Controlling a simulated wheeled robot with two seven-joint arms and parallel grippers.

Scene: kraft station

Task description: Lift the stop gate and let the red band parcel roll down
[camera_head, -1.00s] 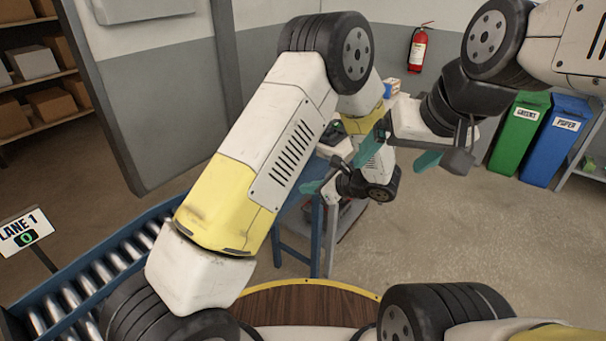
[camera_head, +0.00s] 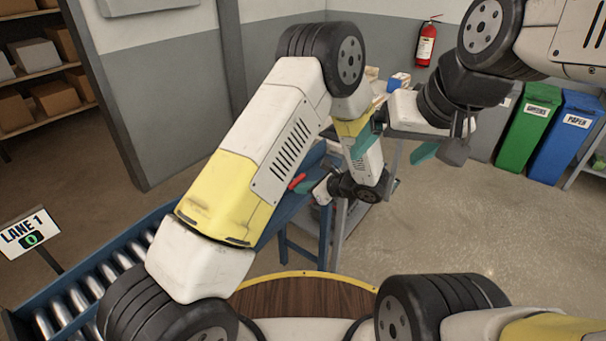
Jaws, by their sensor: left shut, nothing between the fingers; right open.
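My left gripper (camera_head: 322,190) is beyond my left forearm, over the blue frame. It is shut and empty, its fingertips partly hidden. A small red piece (camera_head: 297,181) shows just left of it, at the forearm's edge; I cannot tell whether it belongs to the stop gate or the parcel, or whether the gripper touches it. My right gripper (camera_head: 396,146) is open and empty, its teal fingers apart, to the right of and above the left one. No whole gate or red band parcel can be made out; my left arm covers much of that area.
A blue roller conveyor (camera_head: 98,285) with a LANE 1 sign (camera_head: 25,232) runs at lower left. A blue-legged stand (camera_head: 290,240) is behind my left arm. Green (camera_head: 525,128) and blue (camera_head: 568,138) bins stand at right. The floor at right is clear.

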